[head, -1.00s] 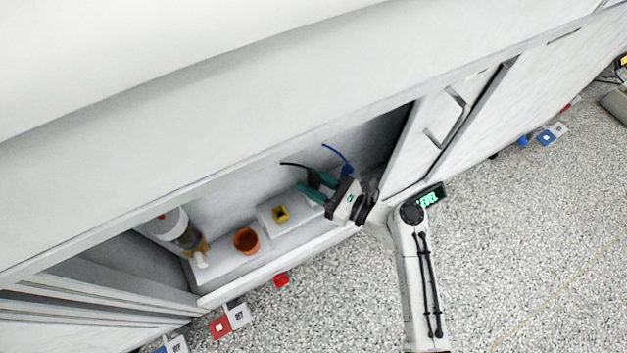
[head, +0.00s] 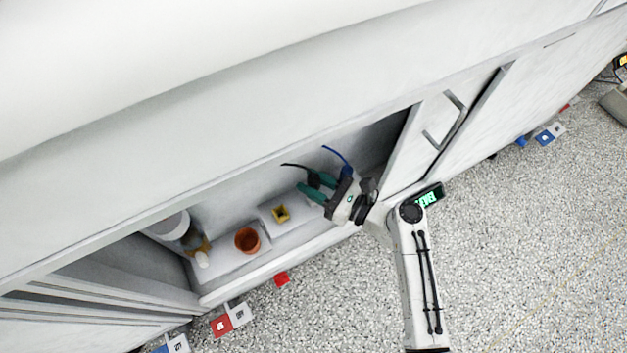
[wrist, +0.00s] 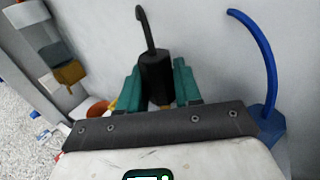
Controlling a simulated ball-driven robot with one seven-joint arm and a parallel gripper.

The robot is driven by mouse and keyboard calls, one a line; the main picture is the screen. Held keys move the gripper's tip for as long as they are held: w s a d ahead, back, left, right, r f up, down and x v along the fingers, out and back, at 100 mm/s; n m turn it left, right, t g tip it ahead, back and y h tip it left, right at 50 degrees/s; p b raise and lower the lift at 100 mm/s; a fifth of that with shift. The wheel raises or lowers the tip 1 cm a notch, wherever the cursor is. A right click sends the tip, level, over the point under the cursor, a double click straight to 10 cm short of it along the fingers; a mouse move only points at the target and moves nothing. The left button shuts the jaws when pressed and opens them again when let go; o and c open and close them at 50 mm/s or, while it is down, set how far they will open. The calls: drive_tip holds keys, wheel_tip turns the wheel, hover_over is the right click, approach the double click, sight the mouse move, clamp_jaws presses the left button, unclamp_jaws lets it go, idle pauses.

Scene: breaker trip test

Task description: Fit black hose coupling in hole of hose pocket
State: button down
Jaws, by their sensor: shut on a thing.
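The black hose coupling (wrist: 155,78), with a thin curved black hose rising from it, is upright between the teal fingers of my gripper (wrist: 157,88). In the head view my gripper (head: 316,187) is shut on the black coupling (head: 313,179) inside the open cabinet. A yellow block with a dark hole (head: 281,213), apparently the hose pocket, sits on a white base to the left of my gripper. The coupling is apart from that hole. Its lower end is hidden by my gripper in the wrist view.
A blue hose (wrist: 268,65) stands close on the right in the wrist view. An orange cup (head: 247,240) and a bottle-like thing (head: 198,247) are farther left on the cabinet floor. The cabinet's front sill and right door edge bound the opening.

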drive_tip(key=shift+f+b, duration=0.85)
drive_tip(key=shift+f, duration=0.3)
drive_tip(key=shift+r, duration=0.1)
idle(0.3)
drive_tip(key=shift+r+p, duration=0.65)
drive_tip(key=shift+p, duration=0.3)
drive_tip(key=shift+p, duration=0.6)
idle(1.1)
drive_tip(key=shift+f+b, duration=0.6)
drive_tip(key=shift+f, duration=0.15)
drive_tip(key=c, duration=0.7)
unclamp_jaws()
